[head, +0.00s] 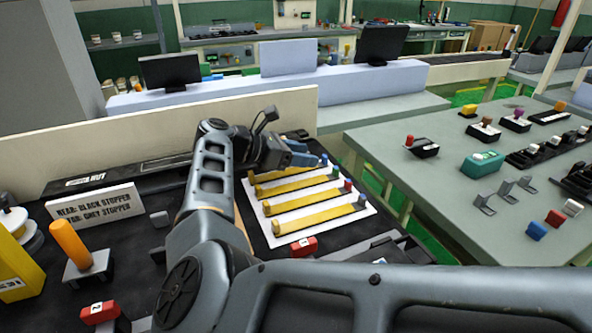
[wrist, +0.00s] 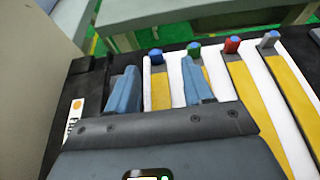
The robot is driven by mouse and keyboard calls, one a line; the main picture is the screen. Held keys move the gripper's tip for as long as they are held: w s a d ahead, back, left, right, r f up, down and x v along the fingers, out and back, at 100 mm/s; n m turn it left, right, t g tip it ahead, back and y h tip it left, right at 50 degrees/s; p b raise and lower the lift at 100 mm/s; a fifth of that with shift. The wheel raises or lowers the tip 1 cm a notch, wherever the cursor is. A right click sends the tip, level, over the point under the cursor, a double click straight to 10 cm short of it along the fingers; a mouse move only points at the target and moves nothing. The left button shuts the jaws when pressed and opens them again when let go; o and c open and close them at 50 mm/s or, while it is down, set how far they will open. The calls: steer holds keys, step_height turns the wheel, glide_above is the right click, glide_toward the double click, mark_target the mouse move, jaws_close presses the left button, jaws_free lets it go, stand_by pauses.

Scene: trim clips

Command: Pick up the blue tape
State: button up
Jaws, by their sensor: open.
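Several yellow strips lie side by side on a white board (head: 290,240), each with a coloured end piece. The strip with the blue end (wrist: 156,56) is the farthest one in the head view, where its blue end (head: 324,159) shows just past my gripper. My gripper (head: 303,154) is open and empty, with blue fingers. In the wrist view my gripper (wrist: 159,80) has one finger on each side of the blue-ended yellow strip (wrist: 160,92). The right finger partly covers the green-ended strip (wrist: 215,80). The height of the fingertips above the board is unclear.
Green (wrist: 194,52), red (wrist: 232,45) and grey (wrist: 269,39) ends mark the neighbouring strips, set close together. A cream panel (head: 200,128) stands behind the board. A red block (head: 304,247) lies near it. A sign (head: 95,202) stands at left.

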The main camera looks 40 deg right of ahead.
mark_target(323, 156)
steer(key=x, duration=0.2)
steer(key=p+x, duration=0.1)
steer(key=x, duration=0.3)
steer(key=shift+w+r+p, duration=0.1)
steer(key=shift+w+p, duration=0.2)
steer(key=shift+p, duration=0.1)
jaws_close()
